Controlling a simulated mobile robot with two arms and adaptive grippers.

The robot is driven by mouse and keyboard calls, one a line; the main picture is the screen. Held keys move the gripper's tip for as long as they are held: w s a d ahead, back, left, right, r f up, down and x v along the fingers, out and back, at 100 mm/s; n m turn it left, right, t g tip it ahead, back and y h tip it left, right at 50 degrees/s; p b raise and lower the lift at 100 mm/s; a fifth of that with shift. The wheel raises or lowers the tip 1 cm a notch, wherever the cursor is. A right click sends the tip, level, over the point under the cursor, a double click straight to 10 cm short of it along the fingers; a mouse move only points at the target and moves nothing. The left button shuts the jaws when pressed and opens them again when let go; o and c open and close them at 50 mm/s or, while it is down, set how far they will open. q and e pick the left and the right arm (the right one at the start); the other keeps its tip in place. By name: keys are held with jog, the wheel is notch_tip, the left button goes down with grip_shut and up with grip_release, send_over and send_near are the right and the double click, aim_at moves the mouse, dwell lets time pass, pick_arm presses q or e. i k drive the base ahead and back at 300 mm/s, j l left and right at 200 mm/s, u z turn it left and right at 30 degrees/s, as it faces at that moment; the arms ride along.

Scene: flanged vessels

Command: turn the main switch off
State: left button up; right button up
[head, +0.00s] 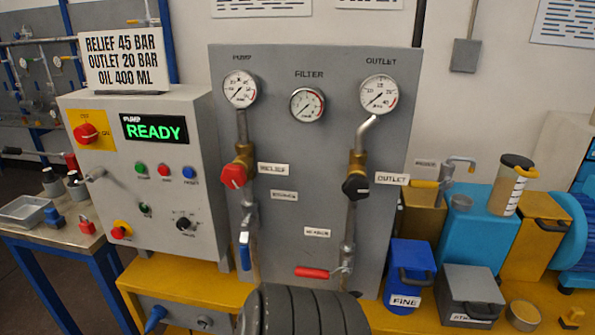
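The main switch (86,132) is a red rotary knob on a yellow plate, at the upper left of the grey control box (150,215) in the head view. Small labels stand at the plate's upper left and right; the right one seems to read ON. The knob's handle looks turned toward the right-hand label, but it is too small to be sure. The display (155,128) beside it reads READY in green. Nothing touches the switch or covers it. Neither of my grippers is in view.
Below the display are coloured buttons (163,172), a black selector (184,223) and a red stop button (120,230). A sign (125,58) stands on the box. The gauge panel (280,140) stands to its right. A dark ribbed shape (305,312) hides part of the yellow bench.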

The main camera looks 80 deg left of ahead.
aim_at(86, 134)
jog(key=u, duration=3.6)
